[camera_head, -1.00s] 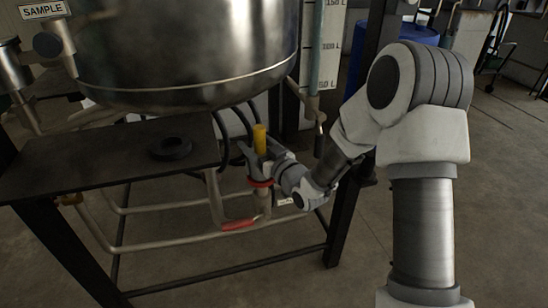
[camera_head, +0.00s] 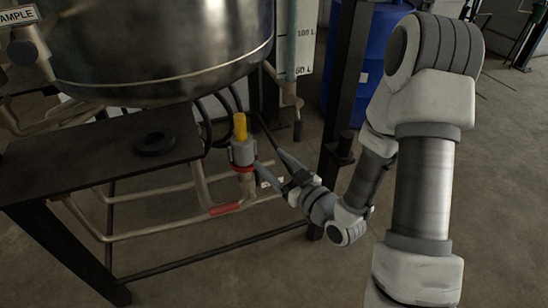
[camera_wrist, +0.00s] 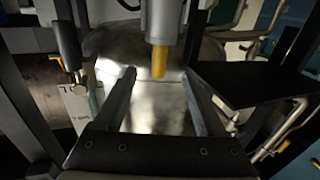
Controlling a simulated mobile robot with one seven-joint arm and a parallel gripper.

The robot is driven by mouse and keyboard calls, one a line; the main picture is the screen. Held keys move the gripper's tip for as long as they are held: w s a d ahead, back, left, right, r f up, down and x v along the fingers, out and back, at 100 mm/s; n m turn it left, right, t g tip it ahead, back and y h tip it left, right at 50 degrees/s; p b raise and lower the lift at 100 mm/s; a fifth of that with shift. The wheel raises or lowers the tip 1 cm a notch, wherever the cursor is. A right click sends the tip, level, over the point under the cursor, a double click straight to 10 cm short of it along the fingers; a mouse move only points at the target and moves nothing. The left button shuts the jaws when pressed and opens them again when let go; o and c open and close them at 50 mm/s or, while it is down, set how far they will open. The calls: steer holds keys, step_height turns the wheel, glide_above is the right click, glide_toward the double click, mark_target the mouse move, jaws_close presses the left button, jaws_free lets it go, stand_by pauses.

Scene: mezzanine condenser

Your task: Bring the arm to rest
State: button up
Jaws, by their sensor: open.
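My gripper (camera_head: 267,160) is open and empty in the head view. Its two fingers point up and left toward a grey fitting (camera_head: 243,152) with an upright yellow top (camera_head: 240,126) and a red ring at its base. The fingertips are to the right of the fitting, close to it; I cannot tell from the head view whether one still touches. In the wrist view my open fingers (camera_wrist: 158,82) spread wide with nothing between them, and the yellow top (camera_wrist: 159,60) hangs upside down just beyond the tips. My arm bends down from the right side of the head view.
A steel vessel (camera_head: 160,45) hangs above a dark table (camera_head: 60,170) bearing a black ring (camera_head: 154,143). Pipes with a red handle (camera_head: 225,208) run below. A dark post (camera_head: 345,110) stands behind my forearm, with a blue drum (camera_head: 382,50) beyond.

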stand_by(0.6)
steer(key=s+d+r+m+g+h, duration=0.3)
steer(key=d+r+g+h, duration=0.2)
steer(key=d+r+h, duration=0.45)
steer(key=s+r+m+g, duration=0.2)
steer(key=s+r, duration=0.1)
steer(key=s, duration=0.7)
steer(key=s+r+m+g, duration=0.2)
steer(key=s+r, duration=0.1)
steer(key=s, duration=0.6)
step_height(320, 180, up, 23)
steer(key=p, duration=2.3)
steer(key=shift+w+a+f, duration=0.15)
steer(key=shift+w+a, duration=0.05)
steer(key=shift+a, duration=0.05)
steer(key=shift+a, duration=0.1)
